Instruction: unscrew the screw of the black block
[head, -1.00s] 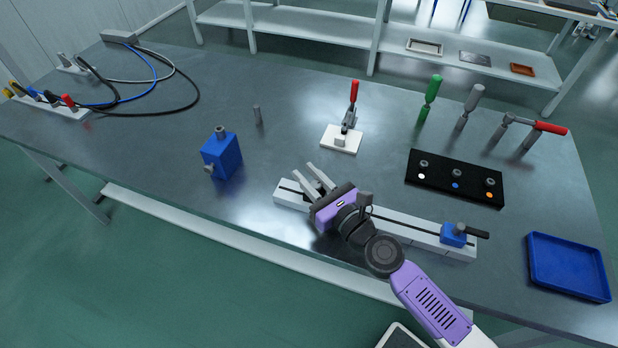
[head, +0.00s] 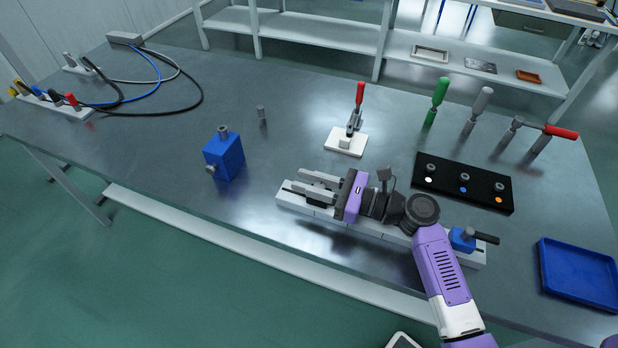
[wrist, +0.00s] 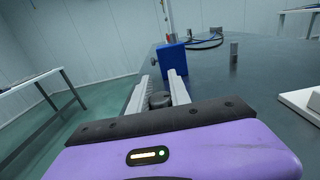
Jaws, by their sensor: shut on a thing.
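My gripper (head: 299,184) lies low over the left part of the white rail (head: 408,232), its fingers pointing left along it. In the wrist view its two grey fingers (wrist: 158,78) are shut on a dark round screw head (wrist: 160,98), which sits between them partway back toward the palm. A dark body, apparently the black block (head: 318,193), shows beneath the fingers in the head view. Most of it is hidden by my gripper, so I cannot tell how far the screw stands out.
A blue block (head: 223,156) with grey screws stands beyond the fingertips. A blue slider (head: 461,240) with a black handle sits at the rail's right end. Behind are a white-based clamp (head: 346,143) and a black plate (head: 463,183); a blue tray (head: 580,272) is right.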

